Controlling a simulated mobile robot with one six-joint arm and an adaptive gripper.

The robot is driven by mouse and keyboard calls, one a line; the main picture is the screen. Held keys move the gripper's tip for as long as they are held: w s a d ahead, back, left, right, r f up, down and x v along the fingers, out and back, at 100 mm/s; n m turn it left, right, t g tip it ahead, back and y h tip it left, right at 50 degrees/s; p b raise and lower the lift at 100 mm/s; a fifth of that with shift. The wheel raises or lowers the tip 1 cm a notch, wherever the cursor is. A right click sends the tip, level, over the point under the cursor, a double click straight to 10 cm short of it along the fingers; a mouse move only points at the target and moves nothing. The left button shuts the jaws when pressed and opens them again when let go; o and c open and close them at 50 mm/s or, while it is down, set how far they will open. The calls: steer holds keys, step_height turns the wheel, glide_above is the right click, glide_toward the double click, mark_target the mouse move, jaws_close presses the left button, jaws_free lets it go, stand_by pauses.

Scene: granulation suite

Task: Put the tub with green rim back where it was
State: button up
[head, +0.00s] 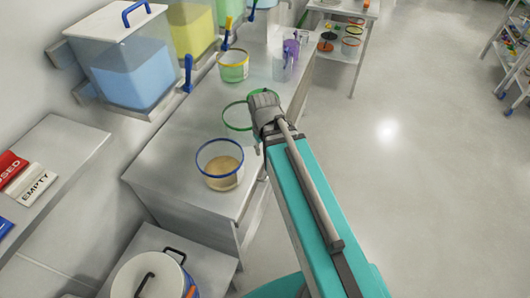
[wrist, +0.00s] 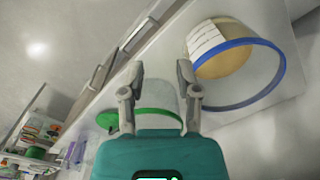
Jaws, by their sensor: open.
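The tub with green rim (head: 236,116) is a clear, shallow tub on the grey counter, partly covered by my gripper in the head view. My gripper (head: 263,102) is over its right side. In the wrist view, the open fingers (wrist: 160,68) stand apart with the tub's pale wall and green rim (wrist: 158,112) showing between them and behind the gripper body. I cannot tell whether either finger touches the tub. Its contents are hard to make out.
Purple item (head: 291,48) is beyond. A blue-filled dispenser (head: 135,70) overhangs the counter (head: 165,150). Open floor (head: 420,170) lies to the right.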

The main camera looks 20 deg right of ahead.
steer(key=shift+s+m, duration=0.95)
steer(key=shift+m, duration=0.05)
